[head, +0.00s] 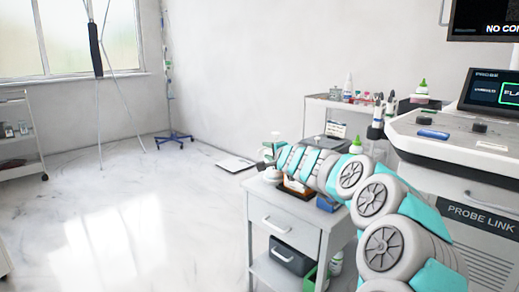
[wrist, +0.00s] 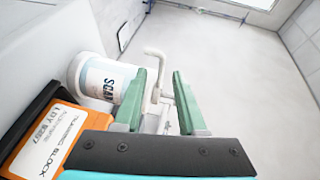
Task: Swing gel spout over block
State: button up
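The white gel jar, labelled "SCAN", lies to the left of my gripper's fingers in the wrist view (wrist: 100,80). Its white bent spout (wrist: 155,55) shows beyond and between the fingertips. My gripper (wrist: 158,74) has its two green fingers apart, with a visible gap and nothing clearly clasped. The orange training block with a white label (wrist: 35,140) is at the lower left of the wrist view, near the jar. In the head view my gripper (head: 268,151) is over the small cart's left end, above the jar (head: 272,174); the block (head: 295,187) is partly hidden under my arm.
The small drawer cart (head: 281,222) carries these things, with a blue item (head: 327,204) at its right. A green-capped bottle (head: 356,146) and the ultrasound console (head: 455,145) stand to the right. The floor at left (head: 130,220) is clear.

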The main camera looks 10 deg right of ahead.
aim_at(263, 149)
jog(key=shift+p+x, duration=1.6)
jog(key=shift+x, duration=2)
grip_shut()
